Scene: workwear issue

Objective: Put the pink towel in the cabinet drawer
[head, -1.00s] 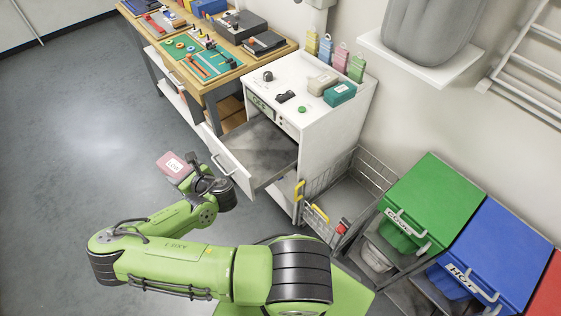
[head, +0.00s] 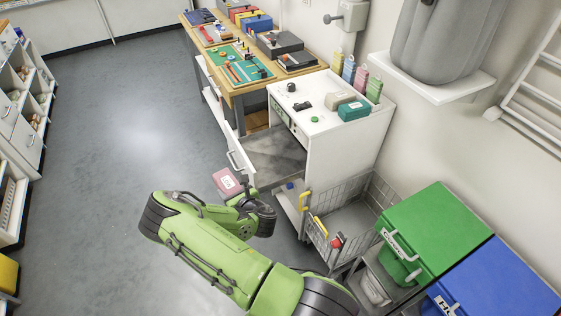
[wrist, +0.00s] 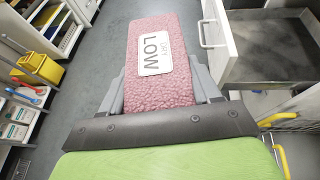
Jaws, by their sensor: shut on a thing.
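The pink towel (head: 227,182) is a folded block with a white label. In the wrist view the towel (wrist: 163,95) lies between the two fingers of my gripper (wrist: 160,92), and the label reads "DRY LOW". My gripper (head: 238,190) is shut on it and holds it in the air, in front of and to the left of the cabinet. The white cabinet (head: 345,150) has its drawer (head: 272,158) pulled open. The drawer's grey inside looks empty where it shows. In the wrist view the open drawer (wrist: 275,52) is at the upper right, apart from the towel.
A wire basket cart (head: 345,212) with yellow handles stands right of the drawer. Green (head: 430,225) and blue bins (head: 500,280) stand further right. A workbench (head: 245,80) with tools is behind. Shelving (head: 22,120) stands at the left. The floor between is clear.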

